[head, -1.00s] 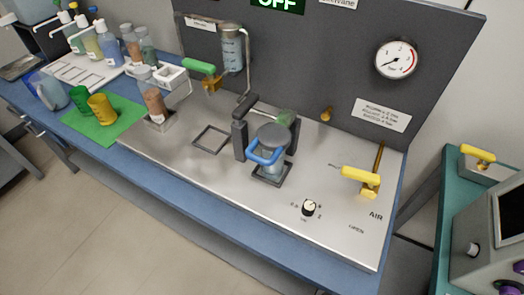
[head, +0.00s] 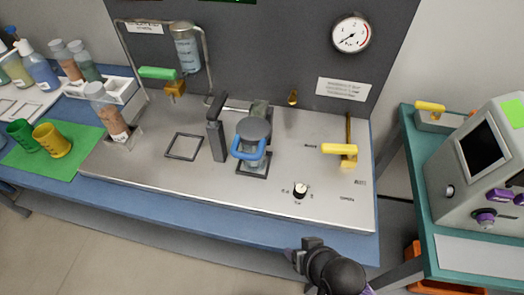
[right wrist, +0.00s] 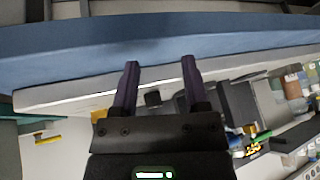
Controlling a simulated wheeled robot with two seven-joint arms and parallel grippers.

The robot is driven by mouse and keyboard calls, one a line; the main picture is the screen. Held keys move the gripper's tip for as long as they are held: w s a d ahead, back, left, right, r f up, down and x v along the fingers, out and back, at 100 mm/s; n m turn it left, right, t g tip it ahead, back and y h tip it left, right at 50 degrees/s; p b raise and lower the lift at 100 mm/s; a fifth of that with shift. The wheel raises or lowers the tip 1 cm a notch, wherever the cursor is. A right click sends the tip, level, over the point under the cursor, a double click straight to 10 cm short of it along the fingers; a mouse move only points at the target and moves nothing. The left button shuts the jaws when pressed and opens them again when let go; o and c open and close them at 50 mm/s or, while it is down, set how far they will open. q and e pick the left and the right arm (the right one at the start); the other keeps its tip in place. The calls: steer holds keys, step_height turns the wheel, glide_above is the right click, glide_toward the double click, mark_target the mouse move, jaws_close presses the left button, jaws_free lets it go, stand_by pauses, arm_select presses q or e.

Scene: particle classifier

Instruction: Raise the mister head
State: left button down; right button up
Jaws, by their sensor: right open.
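What I take to be the mister head (head: 254,129) is a dark grey round cap with a blue loop handle (head: 249,152). It sits low over a clear vessel, in a square dark frame on the steel panel, beside a dark upright post (head: 216,138). My right gripper (head: 308,243) shows at the bottom of the head view, in front of the bench edge and well apart from the mister head. In the right wrist view its two purple fingers (right wrist: 159,62) are spread, with nothing between them. My left gripper is not in view.
A green-handled valve (head: 159,73), bottles and cups stand left. A teal table (head: 408,150) with an instrument is far right. The panel front is mostly clear.

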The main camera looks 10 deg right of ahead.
steer(key=w+a+r+m+t+y, duration=0.4)
steer(key=w+a+r+m+t, duration=0.1)
steer(key=w+r+t, duration=0.15)
steer(key=m+t+y, duration=0.3)
steer(key=m+t, duration=0.2)
steer(key=m, duration=0.1)
glide_toward(244, 154)
steer(key=x, duration=0.3)
steer(key=b+x, duration=0.1)
steer(key=x, duration=0.6)
steer(key=shift+w+f, duration=0.2)
steer(key=shift+f, duration=0.2)
jaws_close()
steer(key=shift+r, duration=0.1)
